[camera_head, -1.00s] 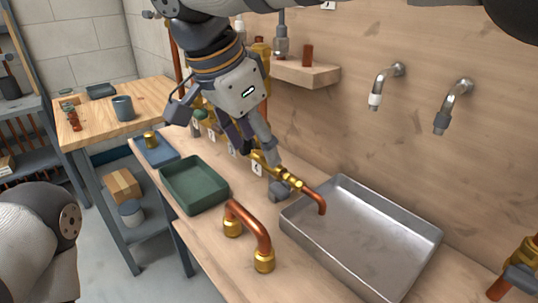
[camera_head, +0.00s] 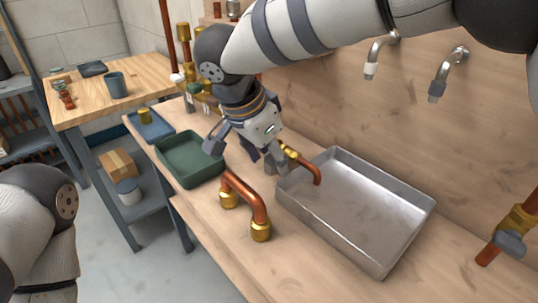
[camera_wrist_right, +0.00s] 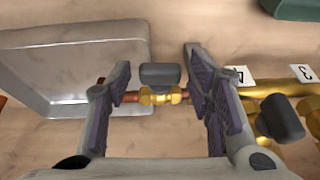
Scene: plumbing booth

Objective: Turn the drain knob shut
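The drain knob (camera_wrist_right: 160,75) is a dark grey cap on a brass valve (camera_wrist_right: 160,96), on the copper pipe that ends over the metal tray. In the head view the valve (camera_head: 290,152) shows beside my right gripper (camera_head: 275,160), which hides most of the knob. In the right wrist view my right gripper (camera_wrist_right: 157,68) is open, with one finger on each side of the knob and a visible gap to both. My left gripper is out of view.
The metal tray (camera_head: 345,240) lies right of the valve. A green bin (camera_head: 185,178) and a copper pipe bend (camera_head: 250,195) stand nearby on the bench. Another dark knob (camera_wrist_right: 280,118) sits close by, near labels 4 (camera_wrist_right: 238,75) and 3 (camera_wrist_right: 303,73).

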